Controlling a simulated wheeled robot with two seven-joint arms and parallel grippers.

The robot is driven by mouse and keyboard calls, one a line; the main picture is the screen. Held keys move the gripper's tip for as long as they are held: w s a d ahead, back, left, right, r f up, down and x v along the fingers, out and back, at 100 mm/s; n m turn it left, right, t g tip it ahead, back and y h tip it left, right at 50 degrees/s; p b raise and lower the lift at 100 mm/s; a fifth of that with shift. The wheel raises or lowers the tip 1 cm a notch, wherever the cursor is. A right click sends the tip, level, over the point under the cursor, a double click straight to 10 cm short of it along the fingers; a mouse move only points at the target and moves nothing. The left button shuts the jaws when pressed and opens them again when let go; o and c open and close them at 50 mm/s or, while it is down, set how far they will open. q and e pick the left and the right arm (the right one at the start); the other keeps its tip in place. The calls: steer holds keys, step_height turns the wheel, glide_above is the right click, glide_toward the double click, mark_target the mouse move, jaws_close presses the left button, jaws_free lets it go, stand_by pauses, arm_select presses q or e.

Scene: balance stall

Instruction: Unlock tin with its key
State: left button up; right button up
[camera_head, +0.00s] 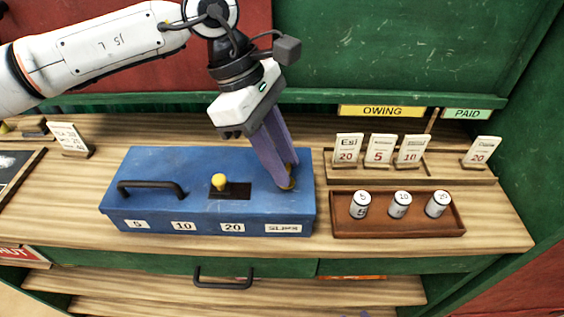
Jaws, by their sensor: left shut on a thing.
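A blue tin (150,175) with a black handle on its lid stands on the wooden counter. Its front carries labels 5, 10, 20 and a fourth one with small lettering. A yellow knob (219,182) stands in a dark recess in the lid. My left gripper (287,182) points down at the right end of the tin's lid. It is shut on a small brass-yellow thing, probably the key (289,184), mostly hidden between the fingers. I cannot tell whether it sits in a lock.
A brown tray (390,233) with three white cylinders is right of the tin. Behind it, a wooden rack (460,176) holds number cards under OWING and PAID signs. Another card (70,140) stands at left. Counter in front of the tin is narrow.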

arm_select(q)
steer(key=m+g, duration=0.1)
steer(key=m, duration=0.2)
steer(key=shift+w+d+y+b, duration=0.1)
steer(key=shift+d+y+b, duration=0.05)
steer(key=shift+y+b, duration=0.2)
steer(key=m+g, duration=0.1)
steer(key=m, duration=0.1)
steer(key=shift+w+m+y, duration=0.1)
steer(key=shift+m+y, duration=0.25)
steer(key=shift+m, duration=0.05)
steer(key=m+y, duration=0.1)
steer(key=m, duration=0.1)
steer(key=m+g, duration=0.1)
steer(key=m, duration=0.2)
steer(key=shift+d+r+y, duration=0.1)
steer(key=shift+d+y, duration=0.1)
steer(key=shift+y, duration=0.2)
steer(key=shift+w+m+y, duration=0.1)
steer(key=shift+m+y, duration=0.4)
steer(key=shift+m, duration=1.3)
steer(key=o, duration=1)
steer(key=shift+o, duration=0.2)
